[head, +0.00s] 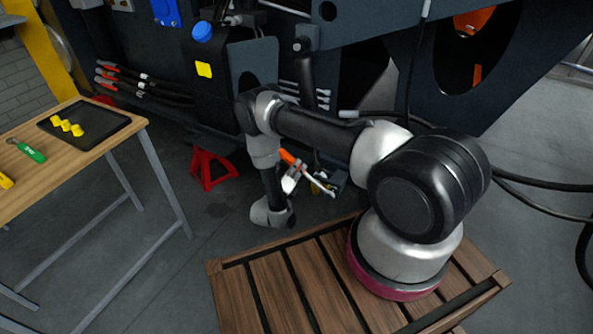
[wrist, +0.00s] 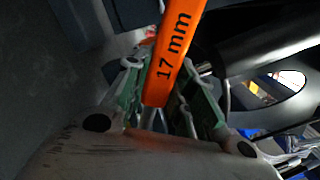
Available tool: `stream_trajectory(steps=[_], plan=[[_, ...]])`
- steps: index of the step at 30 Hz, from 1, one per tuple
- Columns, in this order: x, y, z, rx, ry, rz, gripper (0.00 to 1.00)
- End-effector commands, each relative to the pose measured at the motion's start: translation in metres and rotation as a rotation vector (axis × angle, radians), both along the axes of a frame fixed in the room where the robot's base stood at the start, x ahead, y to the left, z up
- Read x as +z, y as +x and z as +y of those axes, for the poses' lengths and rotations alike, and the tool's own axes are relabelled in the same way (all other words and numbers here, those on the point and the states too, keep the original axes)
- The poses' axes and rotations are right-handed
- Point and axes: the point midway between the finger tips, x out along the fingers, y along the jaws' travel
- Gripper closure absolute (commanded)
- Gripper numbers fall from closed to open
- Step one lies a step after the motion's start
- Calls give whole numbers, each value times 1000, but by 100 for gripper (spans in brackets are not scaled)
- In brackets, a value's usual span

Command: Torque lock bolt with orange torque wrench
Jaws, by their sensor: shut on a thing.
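The orange torque wrench (wrist: 172,60), marked "17 mm", runs from the top of the wrist view down between the fingers of my gripper (wrist: 158,112). My gripper is shut on it, with green pads on both sides of the handle. In the head view a short orange piece of the wrench (head: 287,157) shows beside my gripper (head: 294,178), low in front of the chassis. The wrench's head end is out of the wrist view and hidden or too small in the head view. I cannot make out the lock bolt.
The dark harvester chassis (head: 385,75) fills the back. A wooden table (head: 120,135) with a black tray (head: 105,115) of yellow pieces and a green-handled tool (head: 30,152) stands at left. A red jack stand (head: 208,170) is under the chassis. Black hoses (head: 530,184) run at right.

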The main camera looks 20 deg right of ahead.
Motion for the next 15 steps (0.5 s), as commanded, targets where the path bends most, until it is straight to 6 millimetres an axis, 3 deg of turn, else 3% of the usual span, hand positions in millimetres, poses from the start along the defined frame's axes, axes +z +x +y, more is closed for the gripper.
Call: stream_trajectory(steps=[15], plan=[[26,-14,-11,0,113,-147,100]])
